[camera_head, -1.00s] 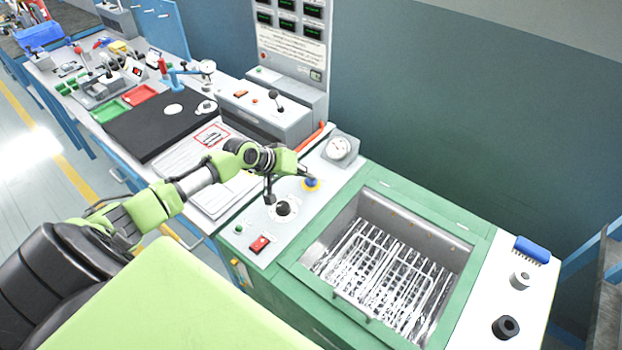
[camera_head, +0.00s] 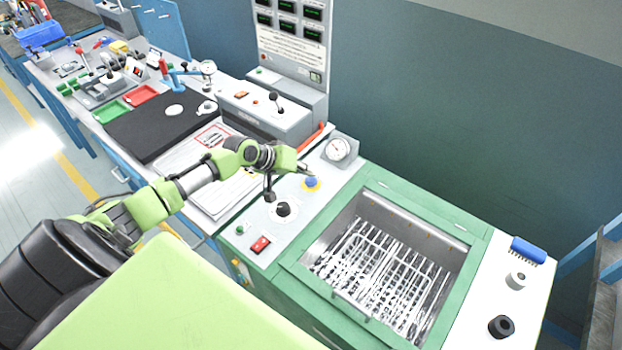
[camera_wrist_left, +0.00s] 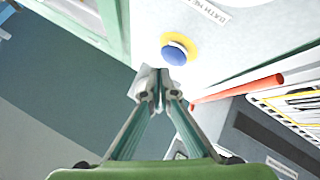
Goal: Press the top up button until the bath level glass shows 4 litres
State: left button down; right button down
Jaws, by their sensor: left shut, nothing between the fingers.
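The blue button with a yellow ring (camera_head: 312,184) sits on the light panel left of the bath, and it also shows in the left wrist view (camera_wrist_left: 174,54). My left gripper (camera_head: 307,171) is shut and empty, its tips just above and behind the button. In the left wrist view, the closed fingertips (camera_wrist_left: 158,80) lie close to the button, apparently apart from it. The open bath (camera_head: 440,240) has a green frame and holds a wire rack. I cannot make out a level glass or its reading. My right gripper is out of view.
A round dial gauge (camera_head: 338,149) stands behind the button. A black knob (camera_head: 283,209) and red switch (camera_head: 261,244) are on the same panel. A red bar (camera_head: 313,137) lies nearby. A blue brush (camera_head: 528,250) lies right of the bath.

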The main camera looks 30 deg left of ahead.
aim_at(308, 180)
pick_arm(q)
jog(key=shift+r+p, duration=2.25)
jog(key=shift+r, duration=0.3)
jog(key=shift+f, duration=0.1)
